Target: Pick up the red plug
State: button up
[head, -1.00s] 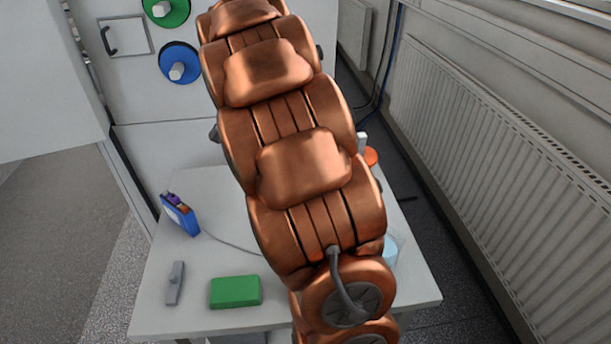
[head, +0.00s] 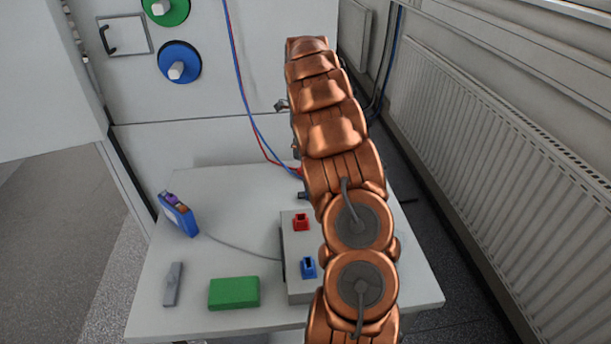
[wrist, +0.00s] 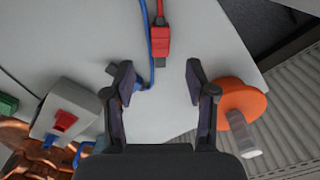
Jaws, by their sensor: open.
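The red plug (wrist: 160,42) lies on the white table, with its dark tip toward my gripper and its red cable running up out of the wrist view. My gripper (wrist: 160,76) is open, its two fingers apart and nothing held between them. The plug is ahead of the fingertips, roughly centred between them. A blue cable (wrist: 150,20) runs close along the plug's left side to a blue plug partly hidden behind the left finger.
A grey box (head: 288,245) with a red socket (head: 301,222) and a blue socket (head: 309,267) stands on the table. An orange disc (wrist: 242,98) with a white peg is close right of my gripper. A green block (head: 234,292) and blue meter (head: 179,214) are at left.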

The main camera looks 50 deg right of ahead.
jog(key=shift+d+f, duration=0.3)
jog(key=shift+f, duration=0.15)
notch_tip(320, 180, down, 2)
jog(key=shift+f+p, duration=0.1)
jog(key=shift+p, duration=0.2)
jog(key=f, duration=0.1)
jog(key=f+p, duration=0.1)
jog(key=f, duration=0.2)
jog(key=shift+s+a, duration=0.2)
jog(key=shift+s, duration=0.15)
jog(key=shift+f, duration=0.5)
jog(key=shift+c, duration=0.3)
grip_shut()
